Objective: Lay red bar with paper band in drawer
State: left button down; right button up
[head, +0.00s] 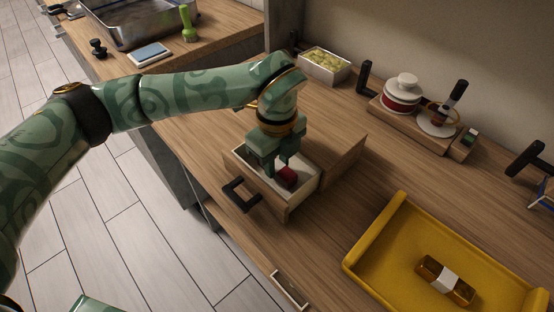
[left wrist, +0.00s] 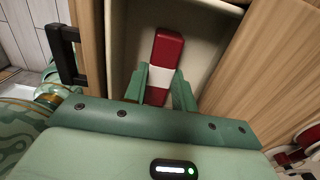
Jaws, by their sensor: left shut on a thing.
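The red bar with a white paper band (left wrist: 165,50) is between the green fingers of my left gripper (left wrist: 160,83) in the left wrist view. The fingers are shut on it at the band. In the head view, my left gripper (head: 276,170) points down into the open drawer (head: 302,196), and the red bar (head: 288,175) shows partly behind the fingers. The drawer has a pale inside and a black handle (head: 240,195). The bar is inside the drawer's walls; I cannot tell whether it touches the floor. My right gripper is not in view.
A yellow tray (head: 372,238) at the lower right holds a gold bar with a white band (head: 446,280). A box of pale green items (head: 324,66) stands behind the drawer unit (head: 345,150). A wooden stand (head: 415,124) with jars is at the back.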

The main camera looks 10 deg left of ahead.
aim_at(277, 165)
pick_arm(q)
jog(key=shift+f, duration=0.15)
jog(key=c, duration=1.4)
grip_release()
notch_tip(277, 165, up, 12)
jog(key=p, duration=0.3)
